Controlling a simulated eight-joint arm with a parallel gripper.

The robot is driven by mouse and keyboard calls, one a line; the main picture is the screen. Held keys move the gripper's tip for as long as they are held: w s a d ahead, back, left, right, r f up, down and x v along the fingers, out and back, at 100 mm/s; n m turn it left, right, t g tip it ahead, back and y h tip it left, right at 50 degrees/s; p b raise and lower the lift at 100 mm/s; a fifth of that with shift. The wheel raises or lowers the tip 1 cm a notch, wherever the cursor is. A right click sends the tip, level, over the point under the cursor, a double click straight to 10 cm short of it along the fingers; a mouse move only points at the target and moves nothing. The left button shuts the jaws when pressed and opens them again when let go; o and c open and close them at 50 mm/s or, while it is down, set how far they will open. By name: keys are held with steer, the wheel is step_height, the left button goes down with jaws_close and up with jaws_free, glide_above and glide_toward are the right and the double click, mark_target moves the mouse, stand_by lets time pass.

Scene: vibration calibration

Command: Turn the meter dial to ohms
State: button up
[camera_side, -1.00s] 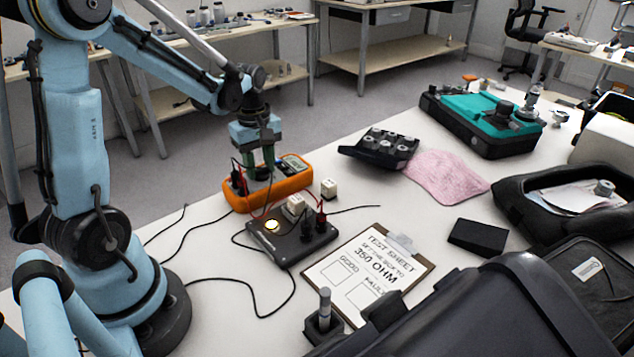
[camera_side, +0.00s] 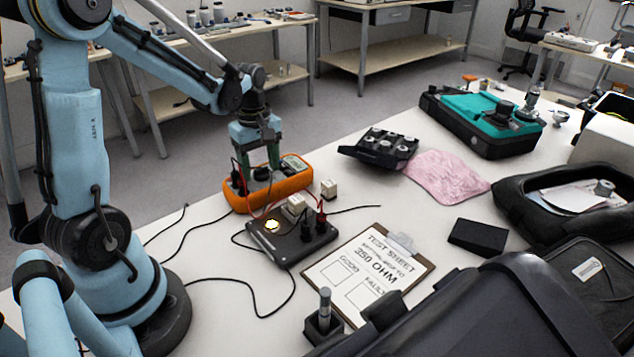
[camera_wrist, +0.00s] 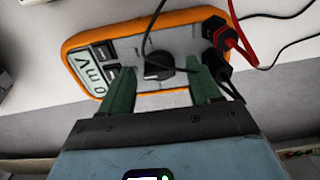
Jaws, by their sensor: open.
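The orange multimeter (camera_side: 285,188) lies on the white table below my gripper. In the wrist view the meter (camera_wrist: 178,22) shows its grey face, and its display (camera_wrist: 90,72) reads what looks like "0 mV". The black dial (camera_wrist: 158,68) sits in the middle of the face. My gripper (camera_wrist: 162,88) is open, with one green finger on each side of the dial, its tips near the dial's lower edge. In the side view my gripper (camera_side: 262,168) is over the meter's face. I cannot tell whether the fingers touch the dial.
Black and red plugs (camera_wrist: 222,36) rise from the meter beside the right finger, and a black cable passes over the dial. A black box (camera_side: 290,240) with a lit yellow lamp, white blocks (camera_side: 329,188) and a clipboard (camera_side: 412,276) stand near the meter.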

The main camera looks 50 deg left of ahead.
mark_target(260, 168)
step_height(260, 168, up, 12)
stand_by(0.6)
steer(key=shift+f, duration=0.1)
step_height(260, 168, down, 12)
steer(key=shift+r, duration=0.1)
stand_by(0.8)
steer(key=c, duration=1)
steer(key=shift+c, duration=0.2)
